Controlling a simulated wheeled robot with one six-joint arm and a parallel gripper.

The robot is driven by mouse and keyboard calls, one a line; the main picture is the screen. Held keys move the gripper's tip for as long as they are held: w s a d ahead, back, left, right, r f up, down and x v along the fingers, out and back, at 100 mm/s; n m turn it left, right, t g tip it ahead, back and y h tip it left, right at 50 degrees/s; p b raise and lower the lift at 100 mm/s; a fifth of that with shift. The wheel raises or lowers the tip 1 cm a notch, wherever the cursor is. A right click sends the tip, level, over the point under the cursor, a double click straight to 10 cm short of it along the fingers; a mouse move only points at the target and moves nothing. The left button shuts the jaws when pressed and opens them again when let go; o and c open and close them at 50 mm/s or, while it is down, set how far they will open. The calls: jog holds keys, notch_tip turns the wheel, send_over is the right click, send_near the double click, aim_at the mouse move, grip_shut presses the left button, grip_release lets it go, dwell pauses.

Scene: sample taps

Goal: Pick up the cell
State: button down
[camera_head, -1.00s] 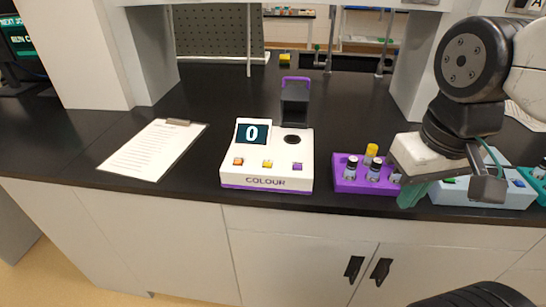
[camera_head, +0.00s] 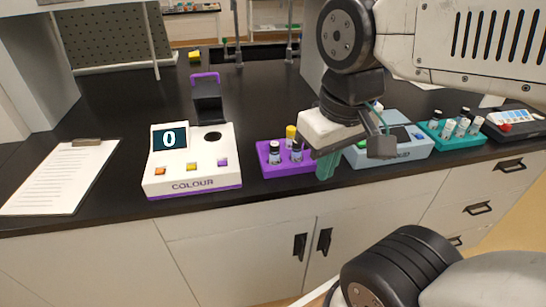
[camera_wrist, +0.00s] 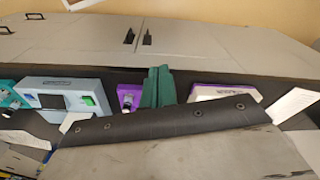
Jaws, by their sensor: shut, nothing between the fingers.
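A purple rack (camera_head: 266,172) on the black bench holds small dark-labelled vials, one at the left (camera_head: 274,153) and one beside it (camera_head: 297,151). A yellow-capped one (camera_head: 291,132) stands behind them. I cannot tell which of these is the cell. My gripper (camera_head: 326,166), with teal fingers, is shut and empty at the rack's right end, hiding part of it. In the wrist view the shut fingers (camera_wrist: 157,88) cover part of the purple rack (camera_wrist: 127,89). The white COLOUR meter (camera_head: 192,180) reads 0; its dark lid (camera_head: 208,107) is up and its round well (camera_head: 212,136) shows.
A pale blue device (camera_head: 400,150) stands right of my gripper, then a teal rack (camera_head: 440,133) of vials and a grey device with a red knob (camera_head: 520,124). A clipboard (camera_head: 60,178) lies at the left. The bench behind the meter is mostly clear.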

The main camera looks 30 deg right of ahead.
jog(key=c, duration=1.3)
grip_release()
jog(key=shift+f, duration=0.2)
jog(key=shift+o, duration=0.9)
jog(key=w+d+f+g, duration=0.1)
jog(key=w+f, duration=0.1)
jog(key=w, duration=0.6)
jog(key=w+d+f+g, duration=0.1)
jog(key=w, duration=0.7)
jog(key=shift+d+f+m, duration=0.2)
jog(key=shift+f+m, duration=0.1)
jog(key=shift+f, duration=0.1)
send_over(274, 144)
jog(key=shift+s, duration=0.3)
jog(key=shift+t, duration=0.3)
jog(key=shift+w+d+f, duration=0.1)
jog(key=shift+w+f, duration=0.1)
jog(key=shift+f, duration=1.65)
jog(key=shift+w+f, duration=0.15)
jog(key=shift+f, duration=1.7)
